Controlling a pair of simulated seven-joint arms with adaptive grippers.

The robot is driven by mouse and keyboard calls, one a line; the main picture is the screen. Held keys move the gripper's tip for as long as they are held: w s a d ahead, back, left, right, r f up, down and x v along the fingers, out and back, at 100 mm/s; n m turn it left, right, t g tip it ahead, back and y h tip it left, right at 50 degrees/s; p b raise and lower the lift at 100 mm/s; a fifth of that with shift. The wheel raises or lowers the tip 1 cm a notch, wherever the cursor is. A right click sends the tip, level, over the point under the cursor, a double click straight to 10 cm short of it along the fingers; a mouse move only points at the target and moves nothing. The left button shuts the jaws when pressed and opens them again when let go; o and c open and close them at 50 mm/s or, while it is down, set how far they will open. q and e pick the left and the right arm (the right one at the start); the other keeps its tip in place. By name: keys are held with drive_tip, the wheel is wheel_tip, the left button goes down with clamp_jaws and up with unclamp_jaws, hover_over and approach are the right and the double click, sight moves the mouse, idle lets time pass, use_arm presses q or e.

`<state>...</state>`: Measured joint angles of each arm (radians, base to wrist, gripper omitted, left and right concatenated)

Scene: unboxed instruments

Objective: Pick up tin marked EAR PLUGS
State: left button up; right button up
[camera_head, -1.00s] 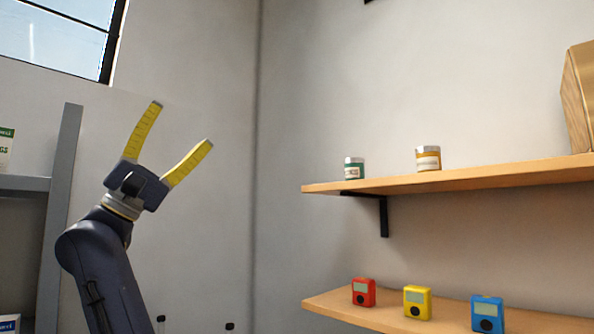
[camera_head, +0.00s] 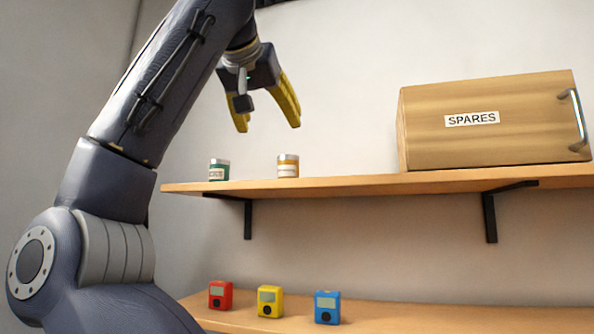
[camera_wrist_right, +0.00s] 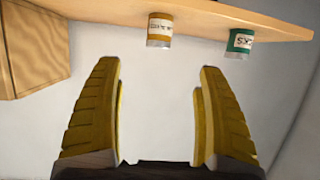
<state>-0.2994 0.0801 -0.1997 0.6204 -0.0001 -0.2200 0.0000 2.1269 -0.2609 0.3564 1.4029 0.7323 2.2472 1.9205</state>
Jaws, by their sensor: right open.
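Two small tins with silver lids stand on the upper wooden shelf: a green one (camera_head: 219,172) and an orange one (camera_head: 288,169). Both have pale labels too small or blurred to read, so I cannot tell which is marked EAR PLUGS. My right gripper (camera_head: 268,126) has yellow fingers, spread open and empty, pointing down above and near the tins. In the right wrist view the open fingers (camera_wrist_right: 159,66) frame bare wall, with the orange tin (camera_wrist_right: 160,30) and green tin (camera_wrist_right: 239,43) beyond the tips. My left gripper is not in view.
A wooden box labelled SPARES (camera_head: 490,140) with a metal handle stands on the upper shelf (camera_head: 350,184) to the right. Red (camera_head: 220,295), yellow (camera_head: 270,301) and blue (camera_head: 327,307) devices stand on the lower shelf. The shelf between the orange tin and box is clear.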

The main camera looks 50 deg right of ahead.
sight(286, 160)
drive_tip(key=x, duration=1.2)
drive_tip(key=shift+w, duration=0.1)
drive_tip(key=shift+x, duration=2.7)
drive_tip(key=shift+f, duration=0.15)
drive_tip(key=c, duration=1.3)
drive_tip(key=shift+c, duration=0.2)
